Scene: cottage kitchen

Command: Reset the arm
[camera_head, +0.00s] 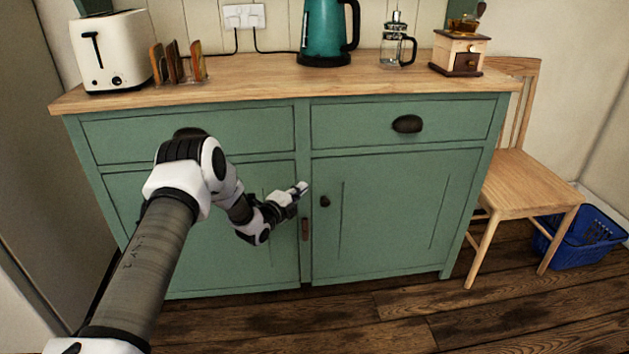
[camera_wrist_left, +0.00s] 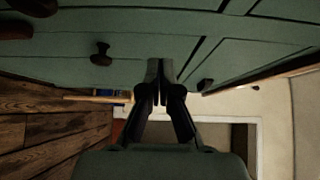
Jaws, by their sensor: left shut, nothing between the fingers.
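My left arm reaches in from the left in the head view, bent at the elbow in front of the green cabinet (camera_head: 390,225). My left gripper (camera_head: 303,188) is in front of the cabinet doors, close to the round knob (camera_head: 325,201) of the right door. In the left wrist view my left gripper (camera_wrist_left: 160,82) has its two fingers together with nothing between them. The cabinet doors and drawers look shut. My right arm and gripper are not in view.
The wooden worktop (camera_head: 270,78) holds a toaster (camera_head: 112,50), a toast rack (camera_head: 178,64), a teal kettle (camera_head: 324,32), a glass press (camera_head: 396,45) and a coffee grinder (camera_head: 459,52). A wooden chair (camera_head: 525,185) and blue basket (camera_head: 582,240) stand at the right. Floor in front is clear.

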